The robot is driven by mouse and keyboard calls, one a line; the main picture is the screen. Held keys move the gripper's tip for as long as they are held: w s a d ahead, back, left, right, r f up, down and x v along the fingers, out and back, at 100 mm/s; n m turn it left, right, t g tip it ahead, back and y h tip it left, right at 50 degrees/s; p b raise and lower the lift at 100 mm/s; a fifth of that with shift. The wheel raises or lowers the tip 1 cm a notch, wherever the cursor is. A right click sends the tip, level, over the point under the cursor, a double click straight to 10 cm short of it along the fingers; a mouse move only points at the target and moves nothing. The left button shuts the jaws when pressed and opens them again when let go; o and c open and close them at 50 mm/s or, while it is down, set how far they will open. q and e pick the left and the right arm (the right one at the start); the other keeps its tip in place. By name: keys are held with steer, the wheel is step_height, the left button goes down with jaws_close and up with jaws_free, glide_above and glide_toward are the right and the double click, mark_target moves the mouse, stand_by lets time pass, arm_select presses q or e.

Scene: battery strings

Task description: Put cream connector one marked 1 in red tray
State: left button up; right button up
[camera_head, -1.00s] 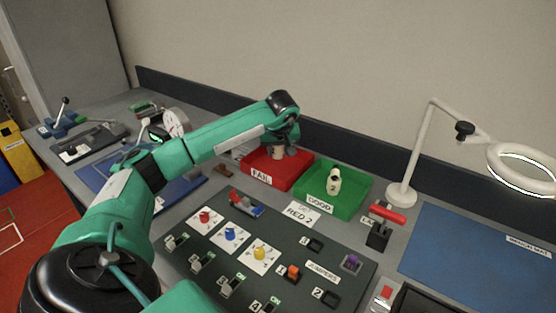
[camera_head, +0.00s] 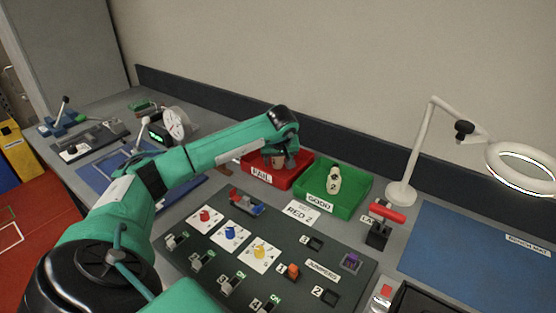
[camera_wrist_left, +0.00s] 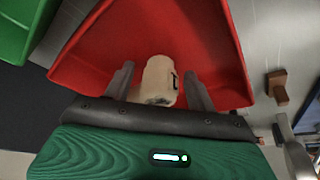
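The cream connector (camera_wrist_left: 160,80) is inside the red tray (camera_wrist_left: 95,58) in the left wrist view, between my left gripper's two fingers. A narrow gap shows on each side of it, so my left gripper (camera_wrist_left: 160,85) is open around it. In the head view my left gripper (camera_head: 278,160) is low over the red tray (camera_head: 262,177), labelled FAIL, with the connector (camera_head: 278,163) partly hidden between the fingers. A dark mark on the connector is too small to read. My right gripper is not in view.
The green tray (camera_head: 350,211), labelled GOOD, is right of the red one and holds a cream connector marked 2 (camera_head: 333,182). A dark board (camera_head: 205,228) with coloured plugs lies in front. A magnifier lamp (camera_head: 403,193) stands at right.

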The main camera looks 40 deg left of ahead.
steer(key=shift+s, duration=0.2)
arm_select(q)
steer(key=shift+r, duration=0.25)
steer(key=v, duration=0.4)
steer(key=shift+r, duration=0.2)
steer(key=v, duration=0.7)
steer(key=shift+d+r+b, duration=0.15)
steer(key=shift+r+b, duration=0.05)
steer(key=shift+b, duration=0.15)
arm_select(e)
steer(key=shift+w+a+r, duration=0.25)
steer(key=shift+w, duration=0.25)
arm_select(q)
steer(key=shift+s, duration=0.15)
